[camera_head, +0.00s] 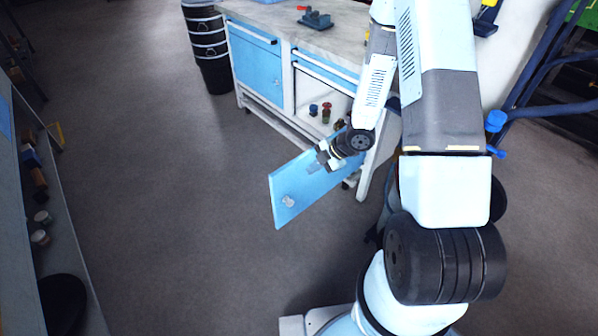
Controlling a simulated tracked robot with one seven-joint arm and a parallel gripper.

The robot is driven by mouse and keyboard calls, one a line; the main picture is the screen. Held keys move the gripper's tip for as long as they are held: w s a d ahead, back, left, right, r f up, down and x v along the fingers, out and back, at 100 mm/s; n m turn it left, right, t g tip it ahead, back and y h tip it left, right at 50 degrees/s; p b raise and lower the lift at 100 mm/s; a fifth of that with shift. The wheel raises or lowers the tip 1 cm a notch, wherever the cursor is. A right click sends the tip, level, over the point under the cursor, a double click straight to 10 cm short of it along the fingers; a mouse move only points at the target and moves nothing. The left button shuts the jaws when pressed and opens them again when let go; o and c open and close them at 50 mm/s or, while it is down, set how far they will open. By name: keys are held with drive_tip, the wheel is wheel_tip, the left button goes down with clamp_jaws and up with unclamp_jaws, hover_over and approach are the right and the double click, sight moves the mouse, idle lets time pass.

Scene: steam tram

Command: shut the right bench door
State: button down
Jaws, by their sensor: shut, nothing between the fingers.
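The right bench door (299,199) is a light blue panel with a round pale knob (288,201) near its free end. It stands swung open, out from the right side of the white-framed workbench (288,126). The open compartment (312,98) behind it shows several small dark, red and greenish items inside. My gripper (315,166) is shut and empty at the upper edge of the door panel, overlapping it in the picture. I cannot tell whether the fingers touch the door. My arm hides part of the door near its hinge side.
The left bench door (258,70) is closed. A clamp-like vise (315,18) sits on the benchtop. Stacked black buckets (208,50) stand left of the bench. A grey shelf (62,240) with small items runs along the left edge. The floor (170,200) between is clear.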

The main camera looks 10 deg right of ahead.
approach(281, 181)
wheel_tip(281, 181, down, 4)
drive_tip(key=s, duration=0.2)
drive_tip(key=w+a, duration=0.2)
drive_tip(key=w, duration=0.1)
drive_tip(key=shift+a, duration=0.4)
